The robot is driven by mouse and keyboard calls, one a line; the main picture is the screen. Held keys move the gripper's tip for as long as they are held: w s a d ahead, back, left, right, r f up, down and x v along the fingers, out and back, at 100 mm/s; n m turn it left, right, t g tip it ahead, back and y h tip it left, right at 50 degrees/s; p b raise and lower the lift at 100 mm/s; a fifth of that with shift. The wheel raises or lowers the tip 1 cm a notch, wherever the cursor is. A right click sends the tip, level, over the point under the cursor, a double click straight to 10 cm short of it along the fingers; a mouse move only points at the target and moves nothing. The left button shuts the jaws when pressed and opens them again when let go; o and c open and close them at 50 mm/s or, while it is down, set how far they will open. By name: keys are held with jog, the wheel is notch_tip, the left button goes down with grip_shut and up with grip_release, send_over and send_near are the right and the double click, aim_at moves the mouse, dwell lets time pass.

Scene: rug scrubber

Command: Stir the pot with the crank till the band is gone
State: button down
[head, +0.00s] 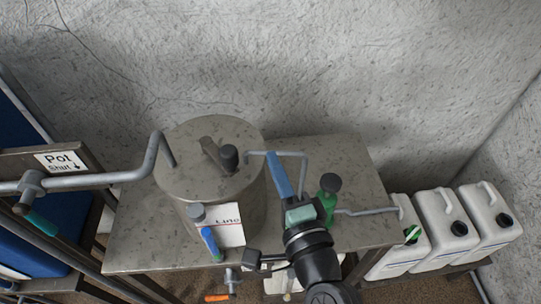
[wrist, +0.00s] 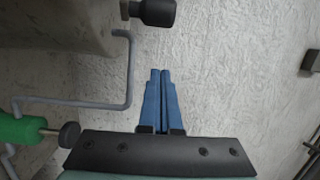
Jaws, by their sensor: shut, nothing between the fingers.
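The pot (head: 175,190) is a grey metal cylinder with a flat lid, standing upright on a metal table. The crank (head: 211,153) is a flat arm on the lid with an upright dark knob (head: 229,158) at its near end. In the wrist view a dark knob (wrist: 156,12) shows at the top edge. My gripper (head: 271,156) is shut and empty, its blue fingers just right of the pot and apart from the crank. Its closed fingertips (wrist: 160,72) also show in the wrist view. I cannot make out a band in either view.
A thin bent pipe (head: 304,168) beside my fingers leads from the pot to a green valve (head: 328,195). A thick pipe (head: 105,178) enters the lid from the left. A blue-handled tap (head: 208,240) is at the pot's front. White jugs (head: 442,225) stand right.

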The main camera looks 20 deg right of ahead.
jog(key=s+a+b, duration=0.2)
jog(key=s, duration=0.3)
jog(key=d+n+g+y+b, duration=0.2)
jog(key=d+n+y+b, duration=0.45)
jog(key=y+b, duration=0.2)
jog(key=s+a+p+x, duration=0.1)
jog(key=p+x, duration=0.3)
jog(key=x, duration=0.7)
jog(key=shift+a+m, duration=0.45)
jog(key=shift+a, duration=0.3)
jog(key=shift+w, duration=0.15)
jog(key=shift+a+h, duration=0.15)
jog(key=shift+h, duration=0.2)
jog(key=shift+s+a+m+t+h, duration=0.25)
jog(key=shift+m+t+h, duration=0.05)
jog(key=shift+m+h, duration=0.1)
